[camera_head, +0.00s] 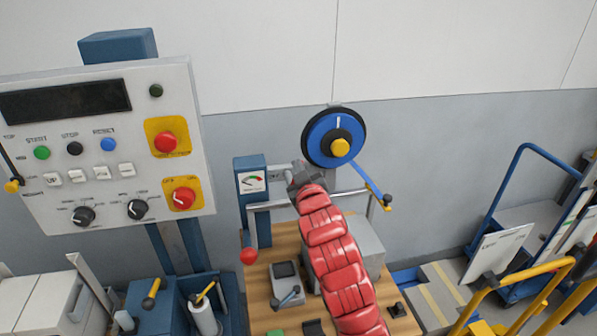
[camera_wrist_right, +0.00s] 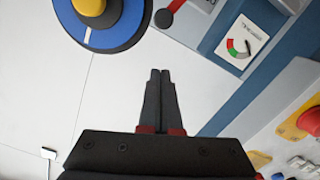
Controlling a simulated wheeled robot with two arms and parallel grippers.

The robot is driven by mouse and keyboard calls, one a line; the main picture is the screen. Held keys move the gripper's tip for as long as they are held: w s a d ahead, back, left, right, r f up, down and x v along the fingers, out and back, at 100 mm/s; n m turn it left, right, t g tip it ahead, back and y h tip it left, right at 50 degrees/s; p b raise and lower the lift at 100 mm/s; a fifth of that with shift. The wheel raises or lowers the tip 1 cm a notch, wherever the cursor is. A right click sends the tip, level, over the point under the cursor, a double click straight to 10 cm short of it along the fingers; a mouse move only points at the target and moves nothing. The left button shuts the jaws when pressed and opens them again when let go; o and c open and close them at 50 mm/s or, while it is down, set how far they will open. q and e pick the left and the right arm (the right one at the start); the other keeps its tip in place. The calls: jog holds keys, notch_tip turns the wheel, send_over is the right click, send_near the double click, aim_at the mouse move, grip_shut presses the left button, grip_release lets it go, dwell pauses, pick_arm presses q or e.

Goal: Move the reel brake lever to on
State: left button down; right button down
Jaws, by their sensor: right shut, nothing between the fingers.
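A reel with a blue disc, black rim and yellow hub (camera_head: 337,137) is on the back wall; it also shows at the top left of the right wrist view (camera_wrist_right: 95,15). My right gripper (camera_head: 296,172) is shut and empty, just left of and below the reel. Its fingers (camera_wrist_right: 160,72) are together and touch nothing in the right wrist view. A red bar with a round black end (camera_wrist_right: 165,16) lies beyond the fingertips, between reel and gauge; it may be the reel brake lever. Its label and position cannot be read. My left gripper is out of view.
A blue gauge post (camera_head: 251,182) stands left of my right gripper, with a red ball knob (camera_head: 248,256) below. A control panel (camera_head: 100,150) is at left. My red arm covers part of the wooden bench (camera_head: 262,290). Trolleys (camera_head: 525,225) stand at right.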

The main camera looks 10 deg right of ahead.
jog(key=s+p, duration=0.3)
jog(key=s, duration=0.3)
jog(key=shift+s+d, duration=0.3)
jog(key=shift+s, duration=0.05)
jog(key=shift+r, duration=0.1)
